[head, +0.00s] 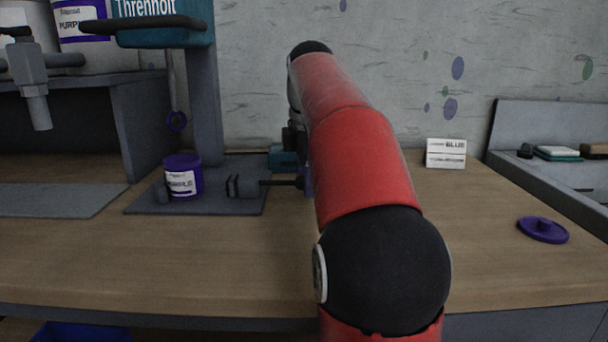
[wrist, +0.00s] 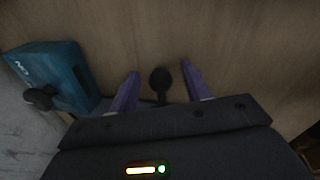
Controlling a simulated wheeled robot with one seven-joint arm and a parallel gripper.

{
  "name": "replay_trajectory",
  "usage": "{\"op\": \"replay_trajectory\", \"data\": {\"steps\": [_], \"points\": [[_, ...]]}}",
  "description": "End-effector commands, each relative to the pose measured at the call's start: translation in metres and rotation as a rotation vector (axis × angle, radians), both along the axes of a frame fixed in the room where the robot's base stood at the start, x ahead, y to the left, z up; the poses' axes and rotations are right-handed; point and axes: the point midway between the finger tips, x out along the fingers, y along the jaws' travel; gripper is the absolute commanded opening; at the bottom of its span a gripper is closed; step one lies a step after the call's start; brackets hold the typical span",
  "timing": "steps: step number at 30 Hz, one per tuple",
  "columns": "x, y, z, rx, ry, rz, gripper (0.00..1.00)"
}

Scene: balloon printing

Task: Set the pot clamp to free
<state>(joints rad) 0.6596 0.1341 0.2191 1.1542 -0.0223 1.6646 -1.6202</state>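A purple pot (head: 182,182) with a white label stands on a dark base plate (head: 225,203). The dark pot clamp (head: 243,187) lies to its right, its jaw apart from the pot, with a thin rod running right toward my gripper. In the wrist view, my gripper (wrist: 160,70) is open, its two purple fingers on either side of a round black knob (wrist: 160,79), with gaps showing on both sides. The knob appears to be the end of the clamp's handle. In the head view my arm hides most of the gripper; only a sliver of purple shows.
A teal box (wrist: 50,77) with a dark knob sits left of my gripper in the wrist view. A teal press head on a grey column (head: 205,110) stands over the plate. A white label card (head: 446,153), a purple lid (head: 543,229) and a grey tray (head: 545,125) are at right.

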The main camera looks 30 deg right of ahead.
Motion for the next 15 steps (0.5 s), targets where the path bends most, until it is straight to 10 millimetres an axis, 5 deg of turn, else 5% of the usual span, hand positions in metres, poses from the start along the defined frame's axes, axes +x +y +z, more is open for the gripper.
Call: {"op": "replay_trajectory", "data": {"steps": [8, 15], "points": [[0.000, 0.001, 0.007, 0.001, -0.002, 0.002, 0.48], [-0.007, 0.003, 0.046, -0.001, -0.004, 0.000, 0.48]]}}
